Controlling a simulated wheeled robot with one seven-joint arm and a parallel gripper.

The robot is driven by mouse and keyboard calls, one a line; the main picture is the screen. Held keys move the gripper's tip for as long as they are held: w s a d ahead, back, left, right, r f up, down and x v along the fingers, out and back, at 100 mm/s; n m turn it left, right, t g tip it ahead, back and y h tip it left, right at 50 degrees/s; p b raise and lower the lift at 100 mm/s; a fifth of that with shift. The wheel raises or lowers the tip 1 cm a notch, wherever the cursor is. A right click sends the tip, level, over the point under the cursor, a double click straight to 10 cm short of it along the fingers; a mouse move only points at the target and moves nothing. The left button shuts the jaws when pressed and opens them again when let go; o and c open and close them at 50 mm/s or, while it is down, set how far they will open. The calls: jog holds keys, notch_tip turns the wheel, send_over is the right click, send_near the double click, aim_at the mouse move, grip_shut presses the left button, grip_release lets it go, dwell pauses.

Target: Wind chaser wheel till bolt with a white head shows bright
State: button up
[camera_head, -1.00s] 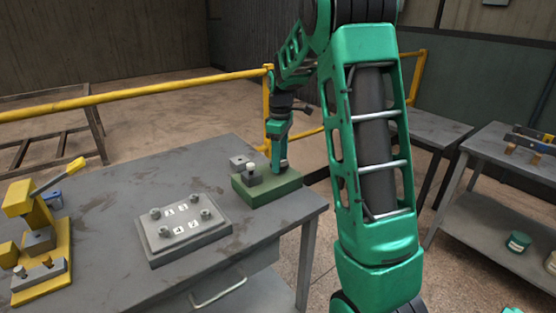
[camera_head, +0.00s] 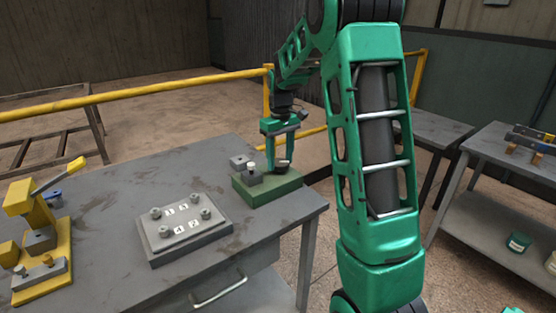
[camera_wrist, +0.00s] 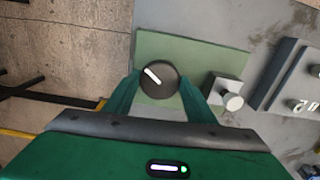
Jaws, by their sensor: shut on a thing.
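The dark round wheel (camera_wrist: 163,90) with a white line on its top sits on the green block (camera_wrist: 200,60), mostly hidden in the head view. In the wrist view the line slants toward the upper left. My gripper (camera_wrist: 159,79) is shut on the wheel, one finger at each side; the gripper also shows in the head view (camera_head: 279,166).
A grey plate (camera_head: 187,240) with several bolts and number labels lies left of the green block. A yellow lever press (camera_head: 40,215) stands at the table's left. A yellow rail (camera_head: 130,93) runs behind the table.

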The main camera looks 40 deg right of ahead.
aim_at(278, 161)
jog(key=m, duration=0.4)
jog(key=shift+m, duration=0.3)
jog(key=m, duration=0.3)
jog(key=shift+a+m, duration=0.15)
jog(key=shift+m, duration=0.25)
jog(key=m, duration=0.4)
jog(key=shift+w, duration=0.15)
jog(key=shift+a+m, duration=0.15)
jog(key=shift+m, duration=1.55)
jog(key=shift+w+r+m, duration=0.1)
jog(key=shift+m, duration=0.2)
jog(key=o, duration=0.9)
jog(key=shift+c, duration=0.2)
jog(key=shift+o, duration=0.9)
notch_tip(278, 161, up, 11)
jog(key=shift+f, duration=0.2)
